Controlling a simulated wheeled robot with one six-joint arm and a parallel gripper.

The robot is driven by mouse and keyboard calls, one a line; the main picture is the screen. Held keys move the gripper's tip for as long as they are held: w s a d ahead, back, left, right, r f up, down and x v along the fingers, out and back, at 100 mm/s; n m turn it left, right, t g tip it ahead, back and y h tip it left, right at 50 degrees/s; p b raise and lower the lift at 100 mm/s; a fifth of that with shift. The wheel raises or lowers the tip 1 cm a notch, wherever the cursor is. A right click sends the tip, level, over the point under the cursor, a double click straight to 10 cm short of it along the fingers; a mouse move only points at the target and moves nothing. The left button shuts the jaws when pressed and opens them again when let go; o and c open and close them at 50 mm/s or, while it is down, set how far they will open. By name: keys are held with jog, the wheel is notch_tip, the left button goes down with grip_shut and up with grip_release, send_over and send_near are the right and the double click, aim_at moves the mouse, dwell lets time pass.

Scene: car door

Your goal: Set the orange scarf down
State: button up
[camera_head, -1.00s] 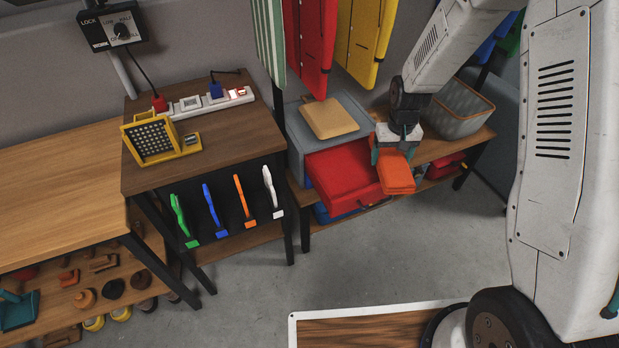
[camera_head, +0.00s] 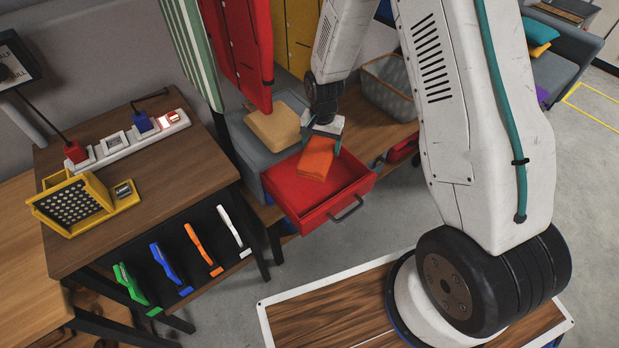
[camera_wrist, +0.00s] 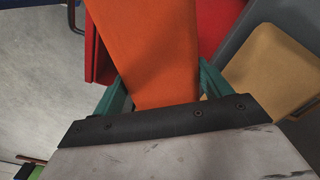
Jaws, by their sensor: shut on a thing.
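The orange scarf (camera_head: 316,158) is a folded flat piece. My gripper (camera_head: 322,134) is shut on its upper end, and the scarf hangs tilted over the open red drawer (camera_head: 350,184). In the wrist view the scarf (camera_wrist: 150,50) stretches away from between the teal fingers of my gripper (camera_wrist: 158,92). The red drawer also shows behind it (camera_wrist: 210,24). I cannot tell whether the scarf touches the drawer floor.
A grey basket (camera_head: 388,88) is on the bench at right. The wooden table (camera_head: 150,165) holds a power strip and a yellow device.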

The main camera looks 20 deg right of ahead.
aim_at(318, 185)
jog(key=f+m, duration=0.1)
jog(key=m, duration=0.1)
jog(key=s+f+m, duration=0.1)
jog(key=m, duration=0.1)
jog(key=a+f+m, duration=0.1)
jog(key=f+m, duration=0.1)
jog(key=shift+s, duration=0.15)
jog(key=shift+m, duration=0.4)
notch_tip(318, 185, down, 10)
jog(key=shift+f, duration=0.15)
jog(key=shift+s+f, duration=0.1)
jog(key=shift+f, duration=0.05)
jog(key=o, duration=1.1)
jog(key=shift+c, duration=0.2)
